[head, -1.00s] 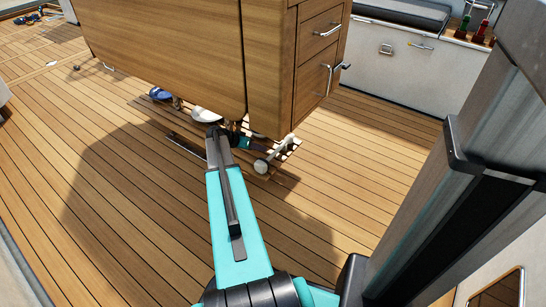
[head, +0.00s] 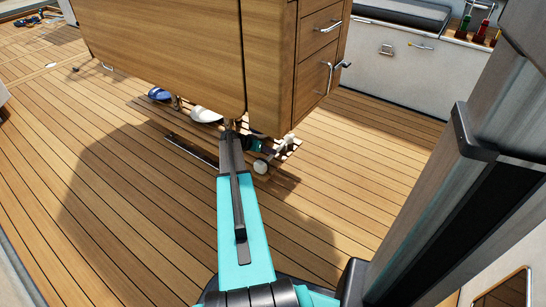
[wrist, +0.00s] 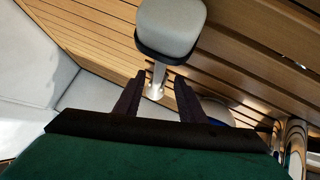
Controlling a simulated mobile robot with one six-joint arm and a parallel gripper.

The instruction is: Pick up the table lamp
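In the wrist view, a grey rounded head with a dark underside on a short pale stem looks like the table lamp (wrist: 170,28). My gripper (wrist: 159,79) is open in the wrist view, with dark fingers to either side of the stem. A gap shows between the stem and each finger; depth is hard to judge. In the head view, my arm reaches beneath the wooden cabinet's edge, and the gripper is mostly hidden there. I cannot make out the lamp surely in the head view.
The wooden cabinet (head: 165,50) overhangs the spot and limits room above. Under it, a blue item (head: 158,95) and a white rounded item (head: 207,115) lie on a slatted grating (head: 180,118). The plank deck (head: 120,190) at left is clear.

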